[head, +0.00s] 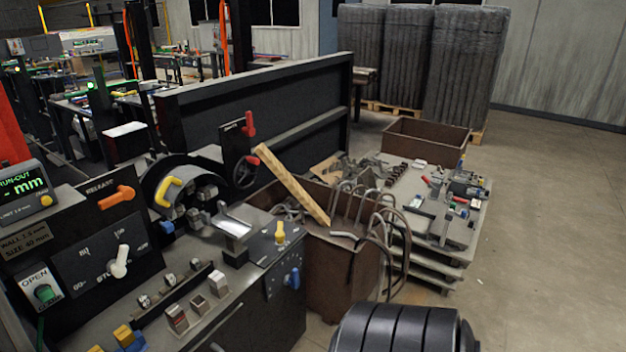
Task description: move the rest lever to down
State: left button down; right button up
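I see several levers on the machine and cannot read a label "rest" on any of them. A red lever (249,125) stands upright on the dark upright panel. A yellow lever (280,233) stands upright at the bench's right end. A blue lever (294,277) is on the dark side plate below it. An orange handle (123,193) sits under the word RELEASE. A white selector lever (119,262) is on the dial panel. Neither of my grippers shows; only a black rounded part, probably of my arm, shows at the bottom right.
A brown bin (335,270) with a wooden plank and bent tubes stands right of the bench. Behind it is a pallet table (440,225) with loose parts. A readout box (22,190) is at the left. Floor at the right is clear.

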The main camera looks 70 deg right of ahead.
aim_at(279, 236)
jog(key=l+z, duration=0.4)
jog(key=l, duration=0.15)
jog(key=i+l+z, duration=0.15)
jog(key=l+z, duration=0.25)
jog(key=l, duration=0.15)
